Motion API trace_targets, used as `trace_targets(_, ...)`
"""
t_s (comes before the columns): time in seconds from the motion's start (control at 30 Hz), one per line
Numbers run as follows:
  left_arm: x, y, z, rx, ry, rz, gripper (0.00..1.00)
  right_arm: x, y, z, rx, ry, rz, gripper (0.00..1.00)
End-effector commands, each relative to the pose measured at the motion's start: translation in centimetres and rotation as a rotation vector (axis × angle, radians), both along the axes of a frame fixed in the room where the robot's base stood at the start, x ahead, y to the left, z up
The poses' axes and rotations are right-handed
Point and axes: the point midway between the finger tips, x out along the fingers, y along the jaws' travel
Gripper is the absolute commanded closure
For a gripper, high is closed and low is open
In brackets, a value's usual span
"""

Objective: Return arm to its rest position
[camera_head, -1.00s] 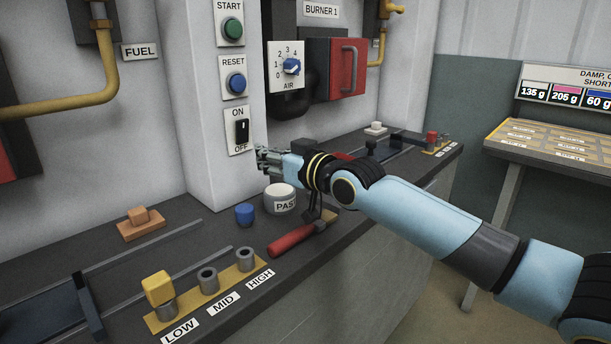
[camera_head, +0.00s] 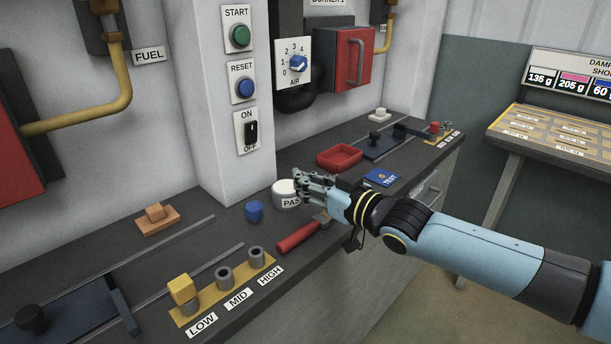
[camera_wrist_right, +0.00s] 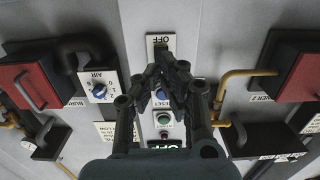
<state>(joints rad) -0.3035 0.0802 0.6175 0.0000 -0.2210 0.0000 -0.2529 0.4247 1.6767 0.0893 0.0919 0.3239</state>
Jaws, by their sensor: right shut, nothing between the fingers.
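My right gripper (camera_head: 312,184) is shut and empty at the end of my blue right arm. In the head view it is over the dark bench, in front of the white jar labelled PAS (camera_head: 285,194) and partly covering its label; I cannot tell if they touch. In the right wrist view the closed fingers (camera_wrist_right: 167,68) point at the wall panel, covering part of the blue RESET button (camera_wrist_right: 160,96). My left gripper is not in view.
A red-handled tool (camera_head: 297,237), a blue cap (camera_head: 254,212), a red tray (camera_head: 339,157) and a blue TEST box (camera_head: 381,178) lie on the bench (camera_head: 225,240). A yellow block (camera_head: 182,289) sits on the LOW post. Wall switches and a red burner door (camera_head: 345,58) stand behind.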

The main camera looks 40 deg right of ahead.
Motion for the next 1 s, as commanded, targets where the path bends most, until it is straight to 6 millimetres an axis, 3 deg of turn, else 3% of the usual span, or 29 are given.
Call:
trace_targets(0.4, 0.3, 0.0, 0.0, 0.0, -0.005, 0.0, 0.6, 0.0, 0.0, 0.0, 0.0, 0.002, -0.001, 1.0)
trace_targets(0.57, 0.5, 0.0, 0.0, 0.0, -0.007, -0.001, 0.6, -1.1, 1.5, -1.2, -0.014, 0.104, -0.02, 1.0)
trace_targets(0.67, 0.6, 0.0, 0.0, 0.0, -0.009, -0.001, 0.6, -3.4, 3.4, -2.7, -0.039, 0.266, -0.045, 1.0)
trace_targets(0.8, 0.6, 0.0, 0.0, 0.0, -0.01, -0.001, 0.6, -8.6, 6.0, -4.3, -0.09, 0.541, -0.073, 1.0)
trace_targets(1.0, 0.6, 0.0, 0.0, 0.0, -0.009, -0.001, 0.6, -15.0, 7.7, -4.6, -0.133, 0.805, -0.083, 1.0)
